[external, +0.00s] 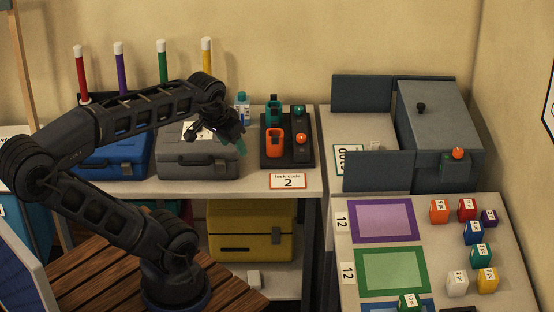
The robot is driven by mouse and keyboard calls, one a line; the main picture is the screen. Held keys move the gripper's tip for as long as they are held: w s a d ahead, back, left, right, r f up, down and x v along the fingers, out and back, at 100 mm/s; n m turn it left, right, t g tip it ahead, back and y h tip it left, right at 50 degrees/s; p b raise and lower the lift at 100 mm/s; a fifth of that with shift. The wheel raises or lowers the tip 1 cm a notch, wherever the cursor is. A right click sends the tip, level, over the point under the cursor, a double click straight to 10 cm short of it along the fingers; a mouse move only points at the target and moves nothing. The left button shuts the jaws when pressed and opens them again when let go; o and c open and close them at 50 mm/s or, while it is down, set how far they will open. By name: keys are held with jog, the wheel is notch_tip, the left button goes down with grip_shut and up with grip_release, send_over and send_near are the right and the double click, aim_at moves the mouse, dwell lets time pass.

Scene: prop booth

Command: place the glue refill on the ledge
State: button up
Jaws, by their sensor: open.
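A small light-blue and white bottle (242,108) stands at the back of the grey-white table, behind my gripper; it may be the glue refill, but I cannot read a label. My gripper (238,143) is open, above the table's front part, between the grey toolbox and the black stand. Its teal-tinted fingertips point down, and I cannot make out anything held between them. No part of the scene is clearly marked as the ledge. The table top (250,185) and a lower shelf (270,272) below it are both flat surfaces.
A blue case (112,160) and a grey toolbox (195,165) stand left of my gripper. A black stand (286,158) with orange and teal holders is right. Several small blocks lie at right.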

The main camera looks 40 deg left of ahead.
jog(key=o, duration=0.3)
jog(key=shift+s+d+f, duration=0.15)
jog(key=shift+s+f, duration=0.05)
jog(key=shift+s, duration=0.15)
jog(key=shift+o, duration=0.2)
jog(key=shift+w, duration=0.1)
